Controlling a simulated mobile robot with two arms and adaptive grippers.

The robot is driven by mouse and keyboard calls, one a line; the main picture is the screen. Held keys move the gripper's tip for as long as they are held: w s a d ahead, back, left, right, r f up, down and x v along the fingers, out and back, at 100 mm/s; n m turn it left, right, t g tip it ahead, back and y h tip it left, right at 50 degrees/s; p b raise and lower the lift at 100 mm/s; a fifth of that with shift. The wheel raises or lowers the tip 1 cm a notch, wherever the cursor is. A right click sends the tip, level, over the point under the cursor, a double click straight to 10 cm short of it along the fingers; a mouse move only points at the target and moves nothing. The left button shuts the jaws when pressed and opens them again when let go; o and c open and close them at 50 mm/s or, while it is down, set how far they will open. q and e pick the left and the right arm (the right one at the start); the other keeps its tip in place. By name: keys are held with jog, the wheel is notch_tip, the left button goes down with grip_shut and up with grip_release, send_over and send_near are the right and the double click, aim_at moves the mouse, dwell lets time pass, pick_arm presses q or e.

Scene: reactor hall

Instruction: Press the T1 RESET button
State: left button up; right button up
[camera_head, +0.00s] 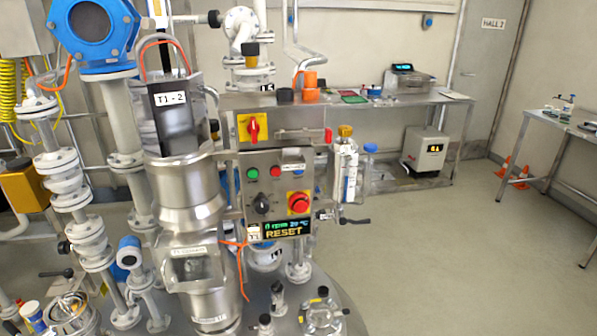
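A grey control panel (277,190) stands in front of the steel reactor in the middle of the view. At its lower edge a black display (287,229) reads "RESET" in yellow below small rpm and °C figures. A small white tag (253,236), seemingly T1, sits left of it. Above are a green button (252,173), a red button (275,172), a black knob (262,205) and a red mushroom button (299,203) on a yellow plate. A separate button labelled RESET cannot be made out. Neither of my grippers is in view.
A glass-topped vessel marked T1-2 (171,98) and white-flanged pipes crowd the left. A red switch (253,127) on yellow sits above the panel. A capped bottle (346,165) stands right of it. A steel bench (447,97) lines the back wall. The right floor is open.

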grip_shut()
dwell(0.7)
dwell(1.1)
